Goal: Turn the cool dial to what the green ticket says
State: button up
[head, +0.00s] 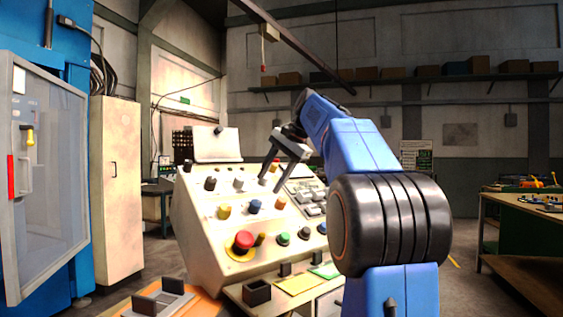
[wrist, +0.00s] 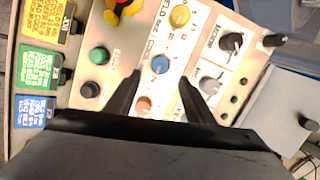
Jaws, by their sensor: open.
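The control console (head: 205,190) stands ahead with a sloped panel of knobs. A blue dial (head: 255,206) sits mid-panel between a yellow dial (head: 224,211) and an orange dial (head: 281,202). In the wrist view the blue dial (wrist: 160,64) lies just beyond and between my fingertips; the lettering beside it is too blurred to read surely as cool. My gripper (head: 271,182) is open and empty, above the panel, apart from the dial. The green ticket (wrist: 38,67) stands between a yellow and a blue ticket. Its writing is too small to read.
A red mushroom button (head: 243,241) on a yellow base sits below the dials, beside green (head: 283,239), black and blue buttons. Grey and black knobs line the upper panel. A blue machine with a clear door (head: 45,180) stands left, a workbench (head: 525,205) right.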

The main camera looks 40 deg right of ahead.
jog(key=v, duration=0.7)
dwell(0.5)
